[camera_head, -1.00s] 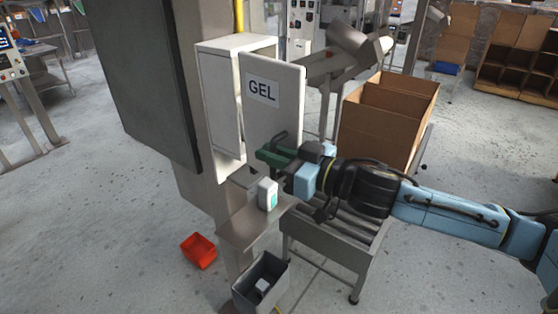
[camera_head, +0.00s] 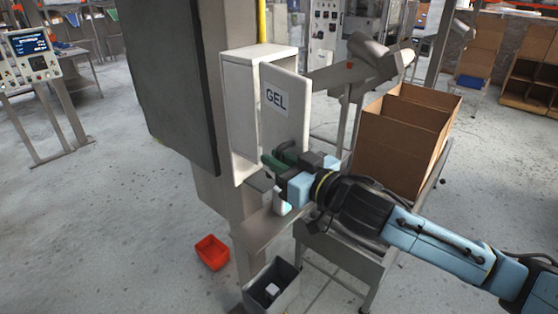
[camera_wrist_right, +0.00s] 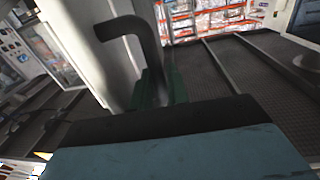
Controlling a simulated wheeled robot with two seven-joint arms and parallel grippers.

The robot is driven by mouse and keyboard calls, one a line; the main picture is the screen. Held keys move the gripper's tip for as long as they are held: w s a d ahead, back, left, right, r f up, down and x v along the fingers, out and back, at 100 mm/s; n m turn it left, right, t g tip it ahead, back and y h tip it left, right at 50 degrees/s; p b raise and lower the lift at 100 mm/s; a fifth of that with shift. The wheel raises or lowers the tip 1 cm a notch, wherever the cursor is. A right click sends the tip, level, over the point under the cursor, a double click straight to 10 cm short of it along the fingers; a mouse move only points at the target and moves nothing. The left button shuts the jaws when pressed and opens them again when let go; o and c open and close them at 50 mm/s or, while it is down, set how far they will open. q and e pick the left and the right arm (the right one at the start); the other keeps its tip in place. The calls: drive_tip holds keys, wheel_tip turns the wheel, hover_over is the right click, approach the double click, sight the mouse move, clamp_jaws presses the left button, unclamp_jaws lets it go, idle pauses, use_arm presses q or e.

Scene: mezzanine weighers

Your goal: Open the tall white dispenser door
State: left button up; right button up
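The tall white dispenser (camera_head: 228,120) is mounted on a grey column. Its door (camera_head: 290,118), labelled GEL, stands swung out from the front, and part of the pale interior shows. My right gripper (camera_head: 279,155) is at the lower part of the door, with green fingers. In the right wrist view a dark bent handle (camera_wrist_right: 130,35) runs down between the green fingers (camera_wrist_right: 174,86), which look shut on it; my gripper body hides its lower part. My left gripper is not in view.
A shelf (camera_head: 258,228) below the dispenser holds a small white and teal item, partly hidden by my gripper. A grey bin (camera_head: 285,290) and a red bin (camera_head: 212,252) sit below. A cardboard box (camera_head: 400,150) stands on a conveyor to the right.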

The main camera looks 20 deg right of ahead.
drive_tip(key=p+v, duration=0.2)
drive_tip(key=v, duration=1.1)
drive_tip(key=shift+p, duration=0.35)
drive_tip(key=shift+s+d, duration=0.15)
idle(0.5)
